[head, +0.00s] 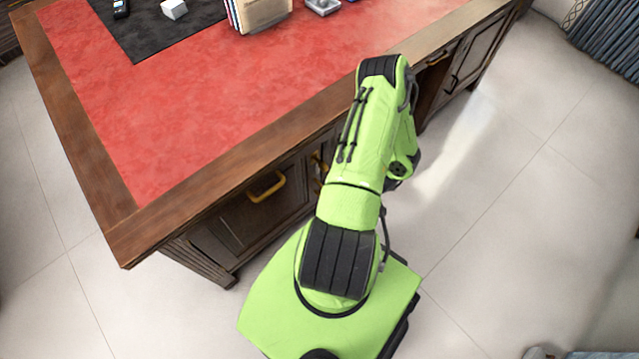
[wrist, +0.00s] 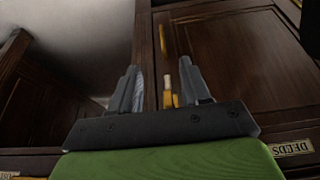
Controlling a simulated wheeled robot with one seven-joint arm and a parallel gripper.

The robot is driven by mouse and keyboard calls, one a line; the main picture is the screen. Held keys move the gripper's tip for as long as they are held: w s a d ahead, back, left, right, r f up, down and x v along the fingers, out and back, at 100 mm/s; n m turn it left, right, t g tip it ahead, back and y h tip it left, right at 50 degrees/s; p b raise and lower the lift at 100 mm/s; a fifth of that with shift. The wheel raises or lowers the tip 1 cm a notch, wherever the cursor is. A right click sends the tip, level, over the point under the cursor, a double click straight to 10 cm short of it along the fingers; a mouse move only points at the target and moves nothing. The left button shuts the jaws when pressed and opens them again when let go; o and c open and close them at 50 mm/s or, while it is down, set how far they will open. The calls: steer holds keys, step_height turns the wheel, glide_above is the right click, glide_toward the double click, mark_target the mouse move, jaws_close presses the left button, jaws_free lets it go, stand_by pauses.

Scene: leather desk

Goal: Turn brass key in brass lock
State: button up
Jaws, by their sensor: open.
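In the wrist view my gripper (wrist: 158,68) is open, with its two dark fingers pointing at the dark wooden desk front. Small brass parts (wrist: 168,98) show between the fingers, nearer the right one. They look like the key and lock, but I cannot tell one from the other or how the key is turned. The right finger partly covers them, and I cannot tell whether it touches them. In the head view my arm hides the gripper. Some brass (head: 318,165) shows on the desk front just left of my arm.
The desk has a red leather top (head: 190,110) with a wooden edge. A brass handle (head: 266,187) sticks out of the desk front left of my arm. In the wrist view a label reading DEEDS (wrist: 292,148) appears upside down. Bare tiled floor (head: 520,200) lies to the right.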

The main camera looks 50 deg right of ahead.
mark_target(324, 165)
steer(key=w+d, duration=0.1)
steer(key=w, duration=0.2)
steer(key=w+b, duration=0.1)
steer(key=w, duration=0.3)
steer(key=w+d+b, duration=0.1)
steer(key=w, duration=0.2)
steer(key=shift+w+d+f, duration=0.2)
steer(key=shift+w+d, duration=0.1)
steer(key=shift+w, duration=0.05)
steer(key=shift+w+b+x, duration=0.25)
steer(key=shift+b+x, duration=0.35)
steer(key=shift+x, duration=0.6)
steer(key=shift+w+d+f, duration=0.1)
steer(key=shift+w+f, duration=0.1)
steer(key=shift+f, duration=0.05)
